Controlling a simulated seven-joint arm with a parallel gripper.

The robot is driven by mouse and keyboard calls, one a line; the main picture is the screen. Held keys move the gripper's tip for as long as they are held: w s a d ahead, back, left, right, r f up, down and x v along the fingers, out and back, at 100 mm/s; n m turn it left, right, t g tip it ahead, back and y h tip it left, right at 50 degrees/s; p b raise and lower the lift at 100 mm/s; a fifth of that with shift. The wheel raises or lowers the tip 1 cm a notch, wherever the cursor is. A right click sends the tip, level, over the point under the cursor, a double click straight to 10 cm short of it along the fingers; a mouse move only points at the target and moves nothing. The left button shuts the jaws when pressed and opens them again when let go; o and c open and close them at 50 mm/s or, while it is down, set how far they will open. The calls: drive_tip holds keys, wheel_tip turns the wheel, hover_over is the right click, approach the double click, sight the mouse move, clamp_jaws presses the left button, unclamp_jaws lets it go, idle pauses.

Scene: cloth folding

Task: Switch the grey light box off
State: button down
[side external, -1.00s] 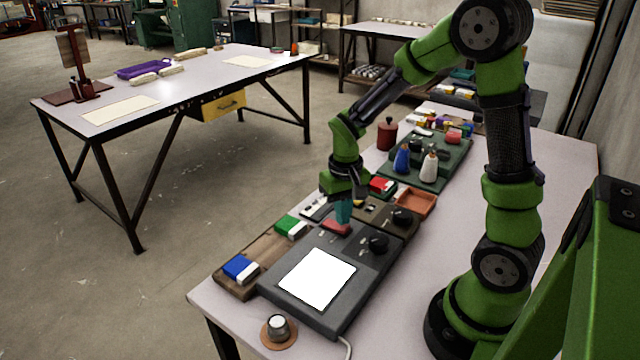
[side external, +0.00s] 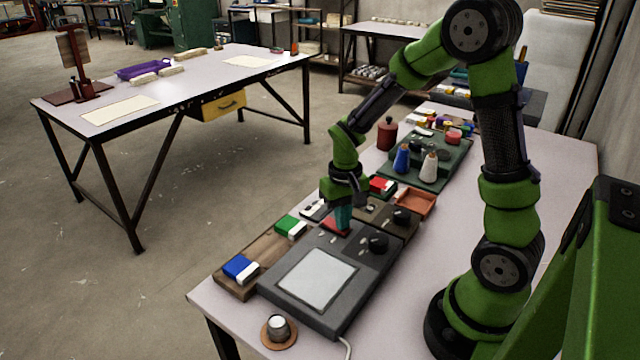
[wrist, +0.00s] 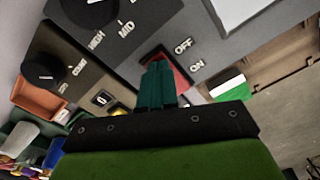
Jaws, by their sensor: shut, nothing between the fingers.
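The grey light box (side external: 290,311) lies on the near table, and its square panel (side external: 316,278) is now dull grey, not glowing. Its red rocker switch (side external: 333,226) is at the far end, and the switch also shows in the wrist view (wrist: 181,78) beside the words OFF and ON. My gripper (side external: 342,224) is shut and empty, with its teal fingertips down at the switch. In the wrist view the fingertips (wrist: 157,72) cover part of the switch; whether they touch it I cannot tell. A black knob (side external: 378,243) sits on the box next to the switch.
A wooden tray (side external: 232,284) with a blue-and-white block (side external: 241,269) and a green-and-white block (side external: 290,227) lies left of the box. A darker box with a knob (side external: 401,216) and an orange tray (side external: 418,202) stand beyond.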

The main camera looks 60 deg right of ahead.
wheel_tip(320, 180, up, 7)
idle(0.8)
drive_tip(key=shift+s+a+f, duration=0.1)
drive_tip(key=shift+f, duration=0.05)
drive_tip(key=s+a+r+n+t+y, duration=0.2)
drive_tip(key=s+a+r+t, duration=0.5)
drive_tip(key=a+r, duration=0.3)
drive_tip(key=shift+a+v, duration=0.25)
drive_tip(key=shift+v, duration=1.25)
drive_tip(key=shift+r, duration=0.1)
